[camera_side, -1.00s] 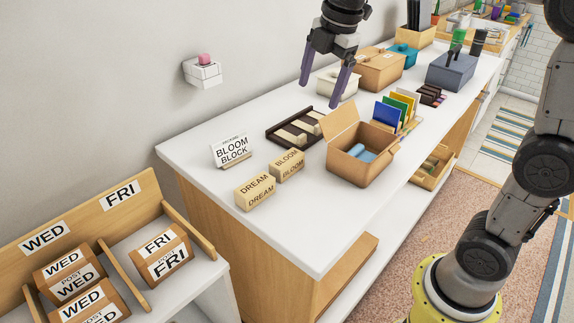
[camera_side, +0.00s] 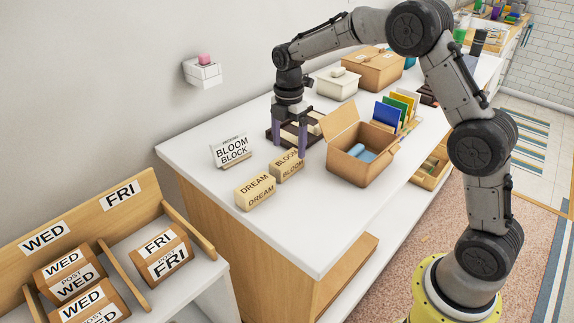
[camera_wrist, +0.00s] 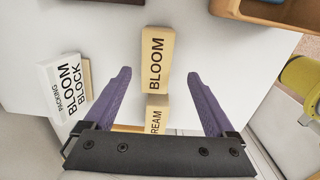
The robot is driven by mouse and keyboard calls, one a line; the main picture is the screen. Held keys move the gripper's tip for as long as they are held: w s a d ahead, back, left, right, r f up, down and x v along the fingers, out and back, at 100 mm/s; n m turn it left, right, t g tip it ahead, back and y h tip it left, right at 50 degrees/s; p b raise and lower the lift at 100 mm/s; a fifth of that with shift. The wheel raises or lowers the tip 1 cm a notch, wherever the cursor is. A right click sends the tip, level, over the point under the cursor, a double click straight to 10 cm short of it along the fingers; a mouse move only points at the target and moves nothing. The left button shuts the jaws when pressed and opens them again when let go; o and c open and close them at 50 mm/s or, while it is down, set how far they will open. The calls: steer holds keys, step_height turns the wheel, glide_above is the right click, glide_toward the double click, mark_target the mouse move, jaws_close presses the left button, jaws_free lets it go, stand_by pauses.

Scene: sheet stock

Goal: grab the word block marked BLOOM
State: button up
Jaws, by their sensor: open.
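The BLOOM block (camera_side: 286,167) is a pale wooden block standing on the white counter, its word printed on top and front. The DREAM block (camera_side: 255,192) stands just to its front left. My gripper (camera_side: 289,151) is open and low, above and close behind the BLOOM block in the side view. In the wrist view the BLOOM block (camera_wrist: 156,60) lies ahead, lined up with the gap between my purple fingers (camera_wrist: 165,88). The DREAM block (camera_wrist: 155,115) shows nearer, partly hidden by the gripper body. Neither block is held.
A sign reading BLOOM BLOCK (camera_side: 232,149) stands left of the blocks. A dark slotted tray (camera_side: 273,132) is behind my gripper. An open cardboard box (camera_side: 345,166) with blue items stands to the right. The counter in front of the blocks is clear.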

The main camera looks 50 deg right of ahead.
mark_target(287, 158)
steer(key=shift+w+f, duration=0.15)
steer(key=shift+f, duration=1.5)
steer(key=shift+w+f, duration=0.15)
steer(key=shift+f, duration=1.5)
steer(key=shift+r, duration=0.1)
jaws_close()
